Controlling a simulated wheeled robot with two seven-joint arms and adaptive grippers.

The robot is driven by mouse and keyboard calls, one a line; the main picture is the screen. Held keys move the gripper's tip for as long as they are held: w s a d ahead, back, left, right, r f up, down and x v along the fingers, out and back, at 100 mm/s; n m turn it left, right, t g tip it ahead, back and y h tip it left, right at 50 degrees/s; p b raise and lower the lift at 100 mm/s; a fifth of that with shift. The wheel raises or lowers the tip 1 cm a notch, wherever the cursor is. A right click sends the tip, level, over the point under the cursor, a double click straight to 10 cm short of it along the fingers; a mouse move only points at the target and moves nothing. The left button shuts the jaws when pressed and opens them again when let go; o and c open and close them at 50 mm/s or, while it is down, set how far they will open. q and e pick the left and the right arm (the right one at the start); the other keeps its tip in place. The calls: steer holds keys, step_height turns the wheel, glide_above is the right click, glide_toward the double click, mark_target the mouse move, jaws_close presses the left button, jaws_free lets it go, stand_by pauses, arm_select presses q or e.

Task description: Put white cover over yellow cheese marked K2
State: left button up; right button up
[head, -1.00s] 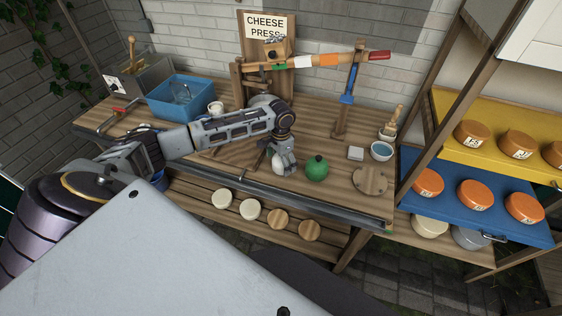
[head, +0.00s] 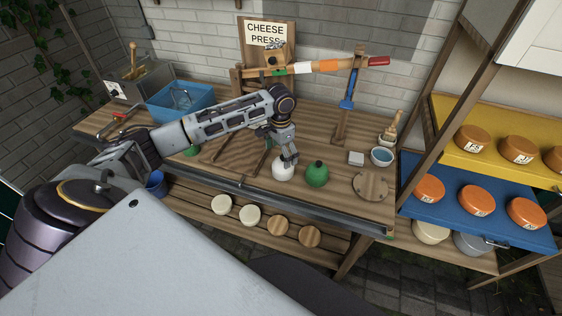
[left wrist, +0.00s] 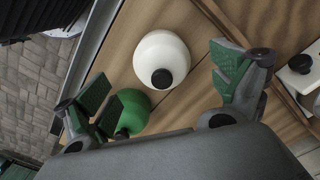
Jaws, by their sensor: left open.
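The white cover (head: 283,172), a round dome with a dark knob, stands on the wooden table near its front edge. In the left wrist view the white cover (left wrist: 160,52) lies between and beyond the fingers. My left gripper (head: 288,157) is open just above it, pointing down; its spread fingers also show in the left wrist view (left wrist: 165,88). Orange-toned cheeses sit on the yellow shelf (head: 490,172), among them a left one (head: 472,138) and a middle one (head: 517,149). Their labels are too small to read surely. My right gripper is not in view.
A green cover (head: 317,174) stands close right of the white one. The blue shelf (head: 410,163) holds more orange cheeses. A cheese press (head: 350,90) stands behind.

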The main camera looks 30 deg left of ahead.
arm_select(q)
steer(key=shift+r, duration=2.45)
steer(key=shift+s+f, duration=0.1)
